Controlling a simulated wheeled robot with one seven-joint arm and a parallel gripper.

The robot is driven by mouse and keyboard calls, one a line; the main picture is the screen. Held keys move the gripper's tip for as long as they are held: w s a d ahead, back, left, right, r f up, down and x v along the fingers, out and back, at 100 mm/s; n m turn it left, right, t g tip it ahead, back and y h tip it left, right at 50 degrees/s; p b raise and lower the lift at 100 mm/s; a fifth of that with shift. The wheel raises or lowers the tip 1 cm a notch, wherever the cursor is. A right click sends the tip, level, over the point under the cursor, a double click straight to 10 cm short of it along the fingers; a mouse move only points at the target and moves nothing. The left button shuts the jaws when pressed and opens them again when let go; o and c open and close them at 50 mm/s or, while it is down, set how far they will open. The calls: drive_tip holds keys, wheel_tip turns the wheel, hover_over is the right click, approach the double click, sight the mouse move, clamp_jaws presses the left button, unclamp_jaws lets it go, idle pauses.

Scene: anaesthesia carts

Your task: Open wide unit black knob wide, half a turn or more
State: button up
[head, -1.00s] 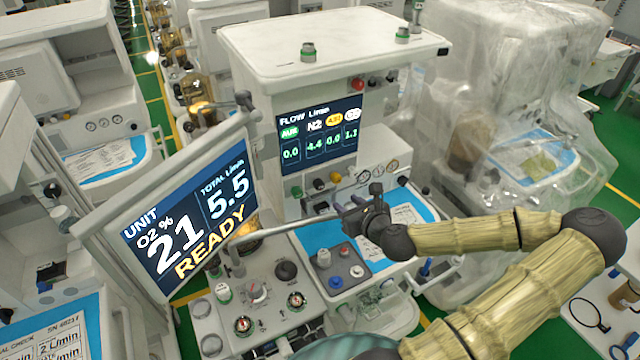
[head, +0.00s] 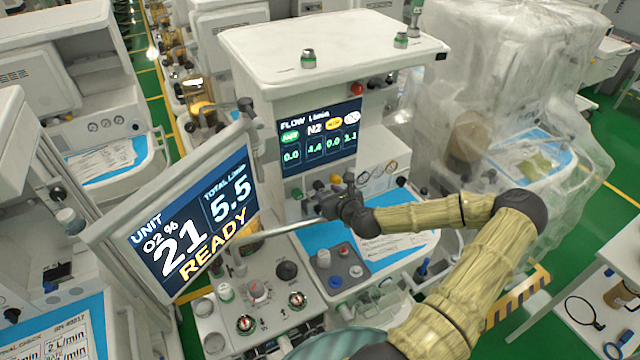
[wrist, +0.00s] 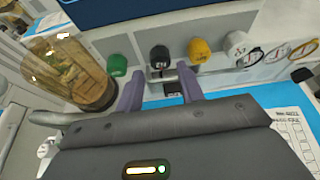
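The black knob (wrist: 160,57) sits in a row on the front panel of the central unit, between a green knob (wrist: 117,65) and a yellow knob (wrist: 199,50). In the head view the black knob (head: 318,185) is small, just below the flow screen. My gripper (wrist: 160,84) is open and empty, its two purple fingers apart. The black knob shows ahead of the gap between the fingertips, not visibly touched. In the head view my gripper (head: 340,198) is in front of the knob row, above the blue work surface.
A white knob (wrist: 238,45) and round gauges (wrist: 275,53) continue the row to the right. An amber glass canister (wrist: 70,70) stands at the left. The tilted READY screen (head: 195,225) and its support bar (head: 285,229) are left of my gripper.

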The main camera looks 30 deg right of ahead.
sight(319, 188)
drive_tip(key=p+x, duration=0.1)
drive_tip(key=x, duration=0.5)
drive_tip(key=shift+w+f+p, duration=0.1)
drive_tip(key=shift+w+p, duration=0.1)
drive_tip(key=shift+p, duration=0.1)
drive_tip(key=c, duration=0.7)
drive_tip(key=shift+n+b, duration=0.3)
drive_tip(key=shift+a+f+n+h+b, duration=0.15)
drive_tip(key=shift+n+h+b, duration=0.95)
drive_tip(key=shift+n+b, duration=0.1)
drive_tip(key=shift+n+t+h+b, duration=0.5)
drive_tip(key=shift+n+h+b, duration=0.3)
drive_tip(key=shift+n+b, duration=0.4)
